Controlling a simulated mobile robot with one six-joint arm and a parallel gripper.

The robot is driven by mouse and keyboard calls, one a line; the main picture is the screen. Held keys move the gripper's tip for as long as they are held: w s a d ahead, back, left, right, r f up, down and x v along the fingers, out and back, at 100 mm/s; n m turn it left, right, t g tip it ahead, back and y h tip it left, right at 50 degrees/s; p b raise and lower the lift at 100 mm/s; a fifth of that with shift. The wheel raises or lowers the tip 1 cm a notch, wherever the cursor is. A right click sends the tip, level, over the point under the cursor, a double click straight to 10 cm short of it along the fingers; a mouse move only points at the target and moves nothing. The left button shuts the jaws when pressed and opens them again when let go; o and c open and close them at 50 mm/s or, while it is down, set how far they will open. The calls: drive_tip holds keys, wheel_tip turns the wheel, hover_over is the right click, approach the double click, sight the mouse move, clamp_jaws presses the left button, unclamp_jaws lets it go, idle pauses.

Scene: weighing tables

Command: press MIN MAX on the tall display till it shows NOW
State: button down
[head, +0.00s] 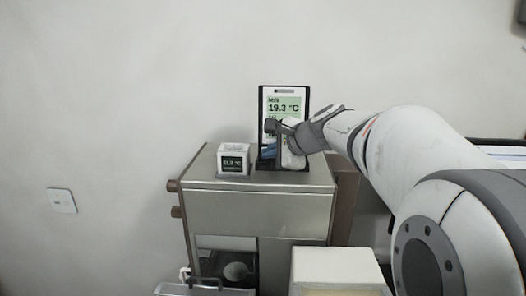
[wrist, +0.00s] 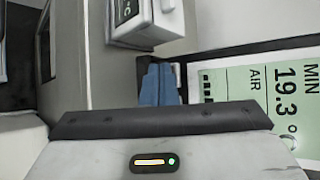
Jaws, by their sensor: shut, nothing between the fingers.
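The tall display (head: 285,92) stands upright in a dark frame on top of a metal cabinet. Its pale green screen reads MIN and 19.3 °C in the head view. My gripper (head: 267,153) is in front of the lower part of the display. Its blue fingers (wrist: 158,85) are shut and empty. The MIN MAX button is hidden behind my gripper and wrist. I cannot tell whether the fingertips touch the display.
A small white cube display (head: 234,160) with a dark screen stands close to the left on the metal cabinet (head: 258,210); it also shows in the wrist view (wrist: 145,25). A pale box (head: 337,268) is at the front. A wall switch (head: 61,200) is far left.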

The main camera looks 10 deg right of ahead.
drive_tip(key=shift+w, duration=0.25)
drive_tip(key=shift+w+d, duration=0.15)
drive_tip(key=shift+w, duration=0.15)
idle(0.6)
drive_tip(key=shift+s, duration=0.15)
drive_tip(key=shift+s+a, duration=0.2)
drive_tip(key=shift+s, duration=0.4)
drive_tip(key=s, duration=0.1)
drive_tip(key=s+a, duration=0.1)
drive_tip(key=s, duration=0.2)
drive_tip(key=shift+s+a+r+b, duration=0.15)
drive_tip(key=shift+s+r+b, duration=0.2)
drive_tip(key=shift+s+r, duration=0.05)
idle(1.0)
